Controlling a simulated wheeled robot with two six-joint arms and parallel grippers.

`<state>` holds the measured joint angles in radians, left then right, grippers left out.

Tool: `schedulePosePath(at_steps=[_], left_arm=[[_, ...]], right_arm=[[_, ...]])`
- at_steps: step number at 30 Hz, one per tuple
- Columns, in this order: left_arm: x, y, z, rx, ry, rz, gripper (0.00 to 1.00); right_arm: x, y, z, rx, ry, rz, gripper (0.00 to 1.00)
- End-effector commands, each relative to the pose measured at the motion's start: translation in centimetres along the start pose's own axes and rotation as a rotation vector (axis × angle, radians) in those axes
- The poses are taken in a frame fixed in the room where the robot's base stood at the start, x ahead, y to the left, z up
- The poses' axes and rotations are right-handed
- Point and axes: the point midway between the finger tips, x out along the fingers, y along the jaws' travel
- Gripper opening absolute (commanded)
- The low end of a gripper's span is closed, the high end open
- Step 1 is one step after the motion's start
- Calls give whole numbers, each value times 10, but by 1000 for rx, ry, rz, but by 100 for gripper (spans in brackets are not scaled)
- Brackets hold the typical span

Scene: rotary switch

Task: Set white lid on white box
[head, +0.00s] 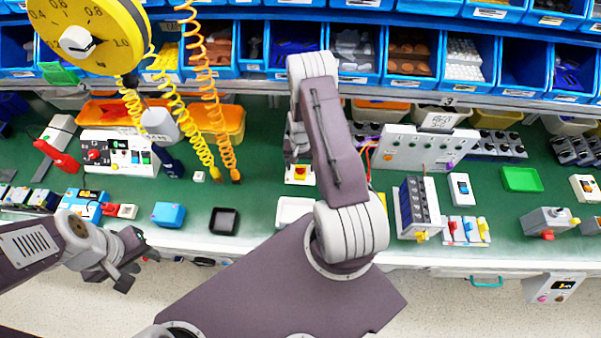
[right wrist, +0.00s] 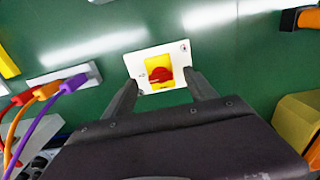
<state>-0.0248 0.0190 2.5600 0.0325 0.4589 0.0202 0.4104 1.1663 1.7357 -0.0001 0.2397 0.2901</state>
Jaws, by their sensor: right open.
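A flat white piece with a yellow square and red knob (right wrist: 160,70) lies between the fingertips of my open right gripper (right wrist: 161,78) in the right wrist view. I take it for the white lid. It also shows in the head view (head: 299,177) on the green bench, below the right gripper (head: 293,148). I cannot tell whether the fingers touch it. A white tray-like piece (head: 291,212), perhaps the white box, sits nearer the front edge, partly hidden by my right arm. My left gripper (head: 138,270) is open and empty, in front of the bench edge.
A black square tray (head: 224,221) and a blue box (head: 169,214) stand left of the white tray-like piece. A grey switch panel (head: 425,150) stands to the right. Coiled yellow and orange cables (head: 215,110) hang left of my right arm. Blue bins line the back.

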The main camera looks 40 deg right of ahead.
Motion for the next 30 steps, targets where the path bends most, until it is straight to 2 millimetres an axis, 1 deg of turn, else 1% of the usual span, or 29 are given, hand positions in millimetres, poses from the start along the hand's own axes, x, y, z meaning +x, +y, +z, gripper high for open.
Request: schedulePosePath(at_steps=[1, 2, 3, 6, 9, 13, 14, 15, 17, 18, 20, 21, 30], left_arm=[[-8, 0, -1, 0, 0, 0, 36], [-10, 0, -1, 0, 0, 0, 36], [-10, 0, -1, 0, 0, 0, 36], [-11, 0, -1, 0, 0, 0, 36], [-10, 0, -1, 0, 0, 0, 36], [-10, 0, -1, 0, 0, 0, 36], [-10, 0, -1, 0, 0, 0, 36], [-10, 0, -1, 0, 0, 0, 36], [-10, 0, -1, 0, 0, 0, 36], [-10, 0, -1, 0, 0, 0, 36], [-10, 0, -1, 0, 0, 0, 36], [-10, 0, -1, 0, 0, 0, 36], [-9, 0, -1, 0, 0, 0, 36]], right_arm=[[6, 1, 0, 0, -5, 1, 65], [10, 1, 0, 0, -4, 1, 65], [18, 0, -1, 0, -3, 1, 65], [30, 0, -1, 0, -1, 0, 65], [34, 0, -1, 0, 0, 0, 65], [34, 0, -2, 0, 0, 0, 65], [34, 0, -2, 0, 0, 0, 60], [34, 0, -2, 0, 0, 0, 49], [33, 0, -2, 0, 0, 0, 32], [33, 0, -2, 0, 0, 0, 21], [33, 0, -2, 0, 0, 0, 4], [33, 0, -2, 0, 0, 0, 0], [30, 0, -2, 0, 2, -1, 0]])
